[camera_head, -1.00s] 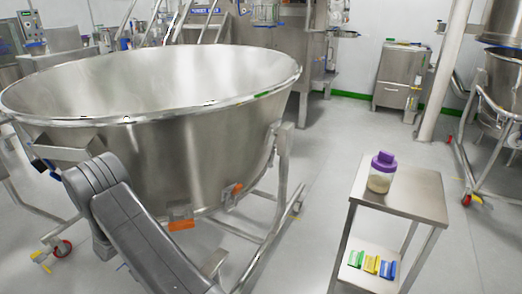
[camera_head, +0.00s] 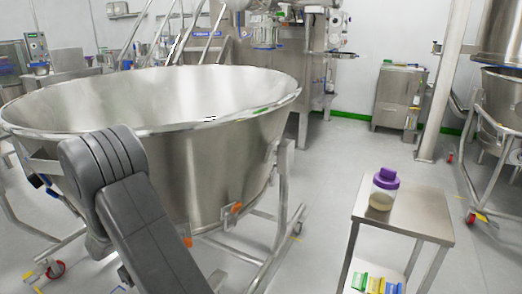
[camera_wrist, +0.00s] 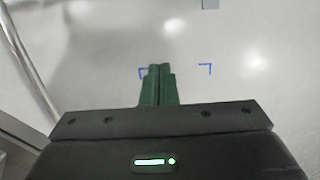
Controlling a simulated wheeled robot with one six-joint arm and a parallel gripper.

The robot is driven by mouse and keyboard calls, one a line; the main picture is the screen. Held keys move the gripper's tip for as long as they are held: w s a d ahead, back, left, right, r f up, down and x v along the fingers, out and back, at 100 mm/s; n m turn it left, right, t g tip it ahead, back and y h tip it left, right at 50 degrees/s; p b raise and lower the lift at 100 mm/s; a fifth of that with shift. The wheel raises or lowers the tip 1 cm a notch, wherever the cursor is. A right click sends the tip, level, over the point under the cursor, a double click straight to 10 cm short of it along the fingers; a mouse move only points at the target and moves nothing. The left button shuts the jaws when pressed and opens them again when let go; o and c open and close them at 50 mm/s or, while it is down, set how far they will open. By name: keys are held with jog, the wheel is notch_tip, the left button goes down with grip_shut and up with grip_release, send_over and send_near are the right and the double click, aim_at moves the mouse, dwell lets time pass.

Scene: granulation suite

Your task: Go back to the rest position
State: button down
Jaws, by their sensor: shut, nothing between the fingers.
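My gripper (camera_wrist: 158,85) shows in the wrist view with its green fingers shut together and nothing between them. It points at a smooth pale grey surface with blue corner marks (camera_wrist: 205,69). In the head view my grey arm reaches up from the bottom, in front of a large steel bowl (camera_head: 215,150) on a wheeled frame. My gripper itself is not visible in the head view.
A small steel table (camera_head: 420,215) at the right bears a jar with a purple lid (camera_head: 384,190). Coloured items (camera_head: 376,284) lie on its lower shelf. A column (camera_head: 437,95) and another vessel (camera_head: 502,80) stand at the back right. Floor between bowl and table is open.

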jog(key=shift+d+r+y+b, duration=0.1)
jog(key=shift+r+y+b, duration=0.2)
jog(key=shift+r, duration=0.15)
jog(key=shift+s+d, duration=0.1)
